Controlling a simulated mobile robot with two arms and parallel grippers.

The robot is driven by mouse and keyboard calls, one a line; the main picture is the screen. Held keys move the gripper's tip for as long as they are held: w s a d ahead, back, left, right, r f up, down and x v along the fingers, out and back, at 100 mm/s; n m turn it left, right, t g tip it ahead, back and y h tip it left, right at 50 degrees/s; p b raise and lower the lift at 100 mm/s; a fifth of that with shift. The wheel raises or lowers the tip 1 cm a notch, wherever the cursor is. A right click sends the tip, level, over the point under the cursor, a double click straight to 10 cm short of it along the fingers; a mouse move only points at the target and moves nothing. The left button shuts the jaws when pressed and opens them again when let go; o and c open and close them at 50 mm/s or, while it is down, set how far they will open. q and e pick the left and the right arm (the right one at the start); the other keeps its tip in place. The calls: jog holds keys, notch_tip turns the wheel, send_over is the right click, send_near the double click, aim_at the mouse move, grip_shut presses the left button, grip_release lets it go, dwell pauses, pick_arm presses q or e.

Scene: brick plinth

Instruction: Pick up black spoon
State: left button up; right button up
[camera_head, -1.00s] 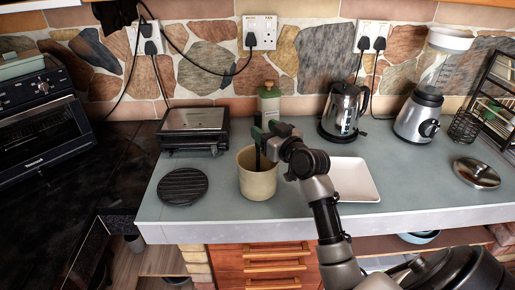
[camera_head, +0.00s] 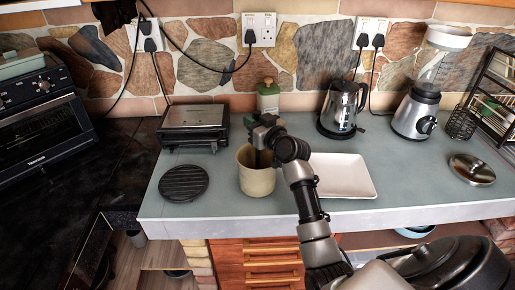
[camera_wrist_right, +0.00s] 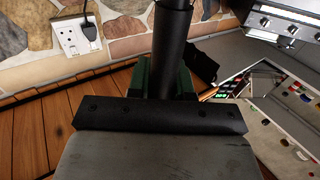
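A beige crock (camera_head: 257,183) stands on the grey-green counter near its front edge. My right gripper (camera_head: 261,133) is over the crock's mouth, its arm coming in from the lower right. A dark upright piece, seemingly the black spoon (camera_head: 258,157), runs from the fingers down into the crock; its lower end is hidden. In the right wrist view, a thick black handle of the spoon (camera_wrist_right: 173,45) stands between the green fingers, which appear closed against both its sides. My left gripper is not in view.
A white tray (camera_head: 343,176) lies right of the crock, partly behind my right arm. A round black grate (camera_head: 184,183) lies to the left.

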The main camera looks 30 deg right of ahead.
grip_shut()
notch_tip(320, 180, up, 16)
jog(key=p, duration=0.4)
jog(key=shift+r, duration=0.25)
